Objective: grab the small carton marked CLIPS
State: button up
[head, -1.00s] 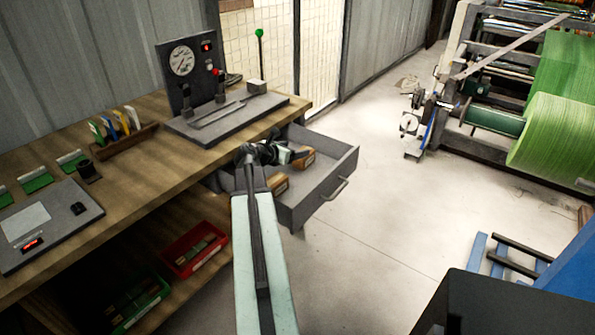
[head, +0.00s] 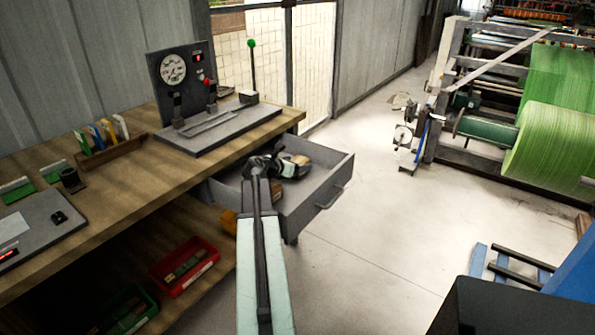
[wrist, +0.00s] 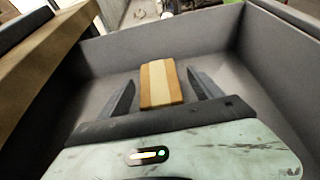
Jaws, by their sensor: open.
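A small orange-brown carton with a cream band (wrist: 161,84) lies on the floor of the open grey drawer (wrist: 215,58). No lettering on it is readable. In the wrist view my gripper (wrist: 160,82) is open, with one dark finger on each side of the carton and a gap on both sides. In the head view my gripper (head: 296,169) is down inside the drawer (head: 318,188), and a brown carton (head: 302,158) shows partly behind it.
The drawer's walls stand close around my gripper. The wooden bench (head: 120,190) runs along the left, with a gauge panel (head: 181,80) on top. A red bin (head: 185,266) and a green bin (head: 130,312) sit on the shelf below.

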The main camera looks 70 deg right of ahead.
jog(key=shift+d+f, duration=0.2)
jog(key=shift+d, duration=0.15)
jog(key=shift+a+r, duration=0.1)
jog(key=shift+c, duration=0.5)
jog(key=c, duration=1.4)
jog(key=shift+o, duration=0.2)
notch_tip(320, 180, up, 10)
jog(key=p, duration=1)
jog(key=shift+r, duration=0.1)
